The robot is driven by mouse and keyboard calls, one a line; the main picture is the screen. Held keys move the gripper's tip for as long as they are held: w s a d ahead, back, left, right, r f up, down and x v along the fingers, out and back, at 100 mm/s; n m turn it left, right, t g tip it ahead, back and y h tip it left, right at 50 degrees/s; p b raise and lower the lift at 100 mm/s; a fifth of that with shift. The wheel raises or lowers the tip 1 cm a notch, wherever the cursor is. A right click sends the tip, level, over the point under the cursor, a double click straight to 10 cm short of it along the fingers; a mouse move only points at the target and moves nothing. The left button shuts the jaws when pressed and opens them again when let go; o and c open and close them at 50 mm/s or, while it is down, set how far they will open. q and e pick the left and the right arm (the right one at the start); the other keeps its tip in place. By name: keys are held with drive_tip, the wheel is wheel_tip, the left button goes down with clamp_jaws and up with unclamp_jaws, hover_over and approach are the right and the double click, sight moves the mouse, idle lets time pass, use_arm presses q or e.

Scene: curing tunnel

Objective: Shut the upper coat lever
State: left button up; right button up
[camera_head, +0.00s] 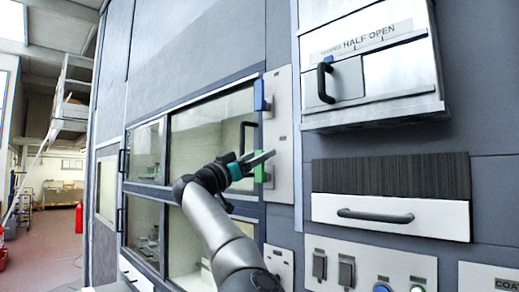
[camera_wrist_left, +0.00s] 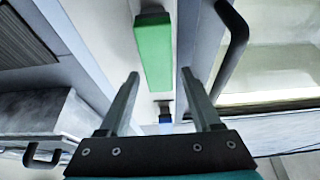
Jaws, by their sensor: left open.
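A pale upright panel carries two levers: a blue one (camera_head: 262,95) at the upper part and a green one (camera_head: 260,174) lower down. Their small labels cannot be read. My left gripper (camera_head: 265,157) is open and empty, with its fingers at the green lever's upper end. In the left wrist view, the green lever (camera_wrist_left: 153,48) shows between the two fingertips (camera_wrist_left: 160,73); I cannot tell whether they touch it. The blue lever (camera_wrist_left: 165,118) shows beyond, small between the fingers. My right gripper is not in view.
A metal box (camera_head: 400,75) marked HALF OPEN, with a black handle (camera_head: 325,80), juts out at upper right. Below it is a white drawer (camera_head: 390,215) with a bar handle. Glazed doors (camera_head: 212,128) with dark handles stand left of the panel. Switches (camera_head: 346,272) sit at lower right.

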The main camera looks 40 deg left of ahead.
use_arm(q)
drive_tip(key=shift+w+r, duration=0.1)
drive_tip(key=shift+w, duration=0.2)
clamp_jaws()
idle(0.5)
idle(0.9)
